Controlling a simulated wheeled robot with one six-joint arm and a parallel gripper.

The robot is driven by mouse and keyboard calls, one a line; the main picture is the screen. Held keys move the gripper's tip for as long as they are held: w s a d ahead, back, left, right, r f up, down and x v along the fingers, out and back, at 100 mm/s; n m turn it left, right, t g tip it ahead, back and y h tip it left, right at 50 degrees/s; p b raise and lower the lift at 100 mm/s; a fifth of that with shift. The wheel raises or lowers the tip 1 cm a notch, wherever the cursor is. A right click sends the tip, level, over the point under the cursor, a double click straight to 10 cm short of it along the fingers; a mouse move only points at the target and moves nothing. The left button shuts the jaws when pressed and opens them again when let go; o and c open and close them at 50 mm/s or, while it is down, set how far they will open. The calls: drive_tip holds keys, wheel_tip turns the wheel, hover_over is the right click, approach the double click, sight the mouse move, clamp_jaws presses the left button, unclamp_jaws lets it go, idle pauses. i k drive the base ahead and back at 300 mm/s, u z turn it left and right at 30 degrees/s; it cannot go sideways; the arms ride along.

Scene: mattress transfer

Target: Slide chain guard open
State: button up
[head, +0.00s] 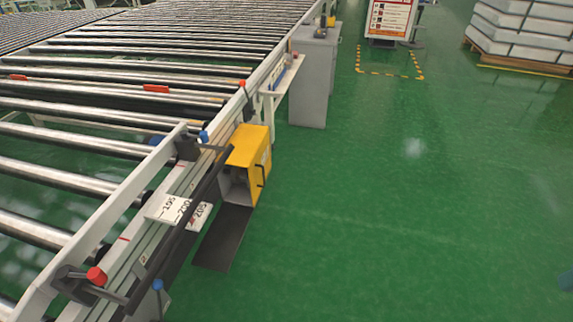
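A yellow box-like cover (248,146), which looks like the chain guard, sits on the outer side of the roller conveyor's rail in the head view. A dark handle (263,176) is on its right side. Its near end shows a grey hollow inside; I cannot tell how far the cover is slid. A flat black plate (222,238) lies below and in front of it. My gripper is not in view, and nothing touches the cover from the open floor side.
The roller conveyor (90,105) fills the left. A dark bar with red (96,276) and blue (204,136) knobs runs along its rail beside a numbered scale (167,208). A grey cabinet (312,85) stands beyond the cover. The green floor (420,220) right is clear.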

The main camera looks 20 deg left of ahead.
sight(252, 152)
drive_tip(key=u, duration=0.1)
drive_tip(key=i, duration=0.7)
drive_tip(key=u, duration=0.85)
drive_tip(key=i, duration=0.65)
drive_tip(key=u, duration=0.45)
